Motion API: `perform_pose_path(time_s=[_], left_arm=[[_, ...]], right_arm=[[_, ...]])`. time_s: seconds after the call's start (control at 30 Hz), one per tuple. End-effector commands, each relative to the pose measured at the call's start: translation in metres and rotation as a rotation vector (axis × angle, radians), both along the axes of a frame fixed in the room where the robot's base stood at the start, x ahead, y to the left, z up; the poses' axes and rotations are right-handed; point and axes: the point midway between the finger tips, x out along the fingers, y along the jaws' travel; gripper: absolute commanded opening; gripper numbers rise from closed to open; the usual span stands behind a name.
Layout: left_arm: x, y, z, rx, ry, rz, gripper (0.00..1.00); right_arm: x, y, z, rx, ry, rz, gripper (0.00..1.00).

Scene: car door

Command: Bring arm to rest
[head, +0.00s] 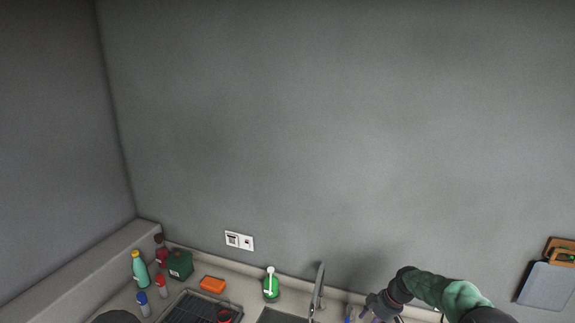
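My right arm, with a green section, comes in from the lower right. My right gripper (372,315) is at the bottom edge of the head view, just right of the faucet (318,288). It points downward and its fingertips are small and partly cut off, so I cannot tell whether it is open or shut or holds anything. My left gripper does not show. A dark rounded shape at the bottom left is cut off and I cannot tell what it is.
The counter holds a teal bottle (140,269), a dark green box (180,265), an orange item (212,284), a dish rack (190,310), a green soap bottle (271,288) and a sink (280,316). Boards (545,286) hang at right. The grey wall (330,130) above is bare.

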Motion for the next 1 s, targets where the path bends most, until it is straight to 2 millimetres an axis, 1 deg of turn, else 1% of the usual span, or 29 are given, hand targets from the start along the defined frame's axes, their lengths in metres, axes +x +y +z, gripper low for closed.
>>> perform_pose_path(time_s=[0.03,0.07,0.17,0.2,0.27,0.3,0.37,0.4,0.47,0.5,0.57,0.6,0.67,0.7,0.8,1.0], left_arm=[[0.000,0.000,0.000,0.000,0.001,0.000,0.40],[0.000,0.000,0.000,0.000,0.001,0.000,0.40],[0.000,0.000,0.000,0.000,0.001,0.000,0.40],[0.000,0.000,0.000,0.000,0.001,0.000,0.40],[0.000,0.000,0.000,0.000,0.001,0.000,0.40],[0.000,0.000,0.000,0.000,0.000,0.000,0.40],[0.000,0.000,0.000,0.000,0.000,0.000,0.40],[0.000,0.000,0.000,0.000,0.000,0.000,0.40],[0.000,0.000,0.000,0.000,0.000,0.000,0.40],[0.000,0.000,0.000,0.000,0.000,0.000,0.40],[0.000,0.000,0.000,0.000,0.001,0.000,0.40],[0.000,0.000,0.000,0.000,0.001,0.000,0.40],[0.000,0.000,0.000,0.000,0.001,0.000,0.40],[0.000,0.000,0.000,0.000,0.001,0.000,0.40],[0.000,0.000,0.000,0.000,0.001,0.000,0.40],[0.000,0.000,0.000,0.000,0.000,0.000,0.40]], right_arm=[[-0.009,0.006,-0.017,0.004,0.024,-0.032,0.57],[-0.014,0.010,-0.026,0.006,0.036,-0.057,0.57],[-0.036,0.024,-0.062,0.013,0.086,-0.152,0.57],[-0.048,0.031,-0.079,0.016,0.111,-0.199,0.57],[-0.071,0.043,-0.105,0.021,0.149,-0.278,0.57],[-0.087,0.051,-0.121,0.023,0.175,-0.334,0.57],[-0.113,0.064,-0.144,0.028,0.213,-0.417,0.57],[-0.132,0.072,-0.157,0.030,0.239,-0.473,0.57],[-0.161,0.084,-0.174,0.034,0.277,-0.556,0.57],[-0.181,0.092,-0.184,0.037,0.303,-0.612,0.57],[-0.211,0.102,-0.195,0.040,0.338,-0.693,0.57],[-0.231,0.109,-0.201,0.042,0.362,-0.743,0.57],[-0.257,0.117,-0.207,0.045,0.389,-0.813,0.57],[-0.272,0.122,-0.209,0.048,0.408,-0.853,0.57],[-0.307,0.132,-0.212,0.052,0.444,-0.942,0.57],[-0.362,0.146,-0.208,0.059,0.507,-1.086,0.57]])
